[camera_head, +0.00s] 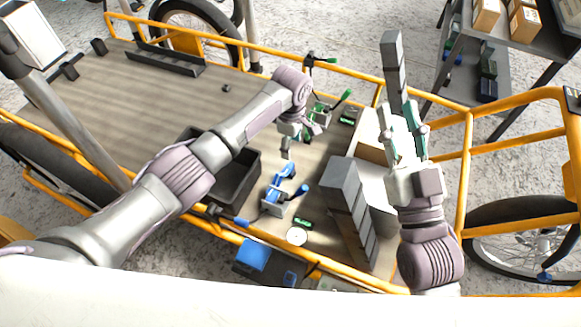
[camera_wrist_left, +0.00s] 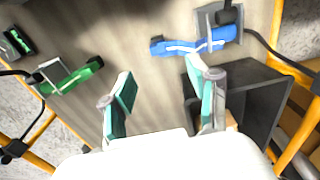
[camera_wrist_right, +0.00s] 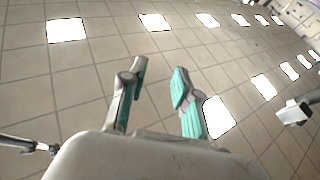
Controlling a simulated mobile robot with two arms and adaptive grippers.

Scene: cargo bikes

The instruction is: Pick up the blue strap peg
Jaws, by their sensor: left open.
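The blue strap peg (camera_head: 280,186) lies on the wooden cargo deck, beside the black crate, with a grey block at its near end. It also shows at the top of the left wrist view (camera_wrist_left: 205,42), beyond the right-hand finger. My left gripper (camera_head: 296,142) is open and empty above the deck, on the far side of the blue peg; its fingers also show in the left wrist view (camera_wrist_left: 160,82). I cannot tell its exact height. My right gripper (camera_head: 398,110) points upward, away from the peg. Its fingers are apart with nothing between them in the right wrist view (camera_wrist_right: 160,75).
The black crate (camera_head: 238,185) stands left of the blue peg. A green peg (camera_wrist_left: 68,78) lies on the other side of my left gripper. Grey blocks (camera_head: 348,195) stand to the right. A yellow rail (camera_head: 330,268) edges the deck. The deck's left part is mostly clear.

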